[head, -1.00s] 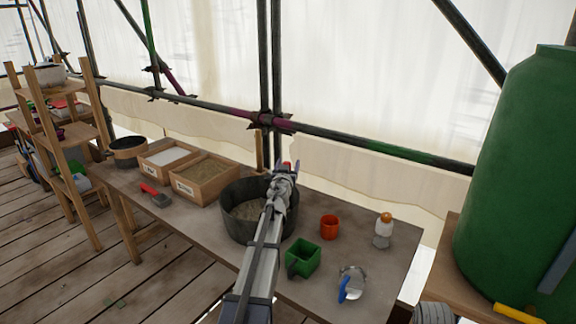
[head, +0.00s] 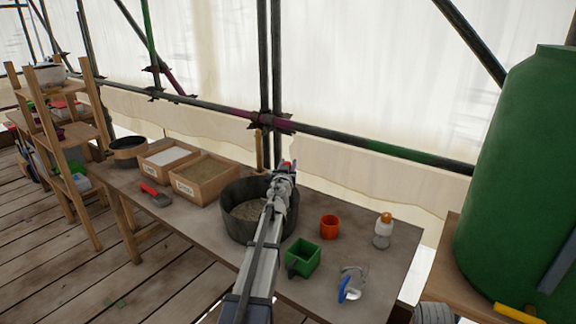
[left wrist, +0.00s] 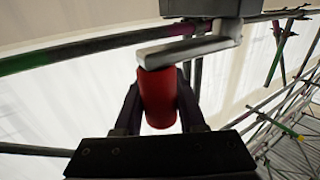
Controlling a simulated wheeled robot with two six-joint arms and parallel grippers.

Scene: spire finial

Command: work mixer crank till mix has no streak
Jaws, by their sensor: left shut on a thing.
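The mixer tub (head: 236,222) is a dark round bucket on the table, with a grey-brown mix (head: 246,211) inside. I cannot make out streaks in the mix at this size. My left arm reaches across the tub's right side and hides part of it. My left gripper (head: 287,170) is above the tub's far right rim. In the left wrist view my left gripper (left wrist: 160,112) is shut on the red crank handle (left wrist: 158,98), with one finger on each side. A grey crank arm (left wrist: 190,48) runs from the handle's top to a dark block. My right gripper is not in view.
Two wooden boxes (head: 205,192) and a red-handled tool (head: 155,195) are left of the tub. A green barrel (head: 525,180) stands far right.

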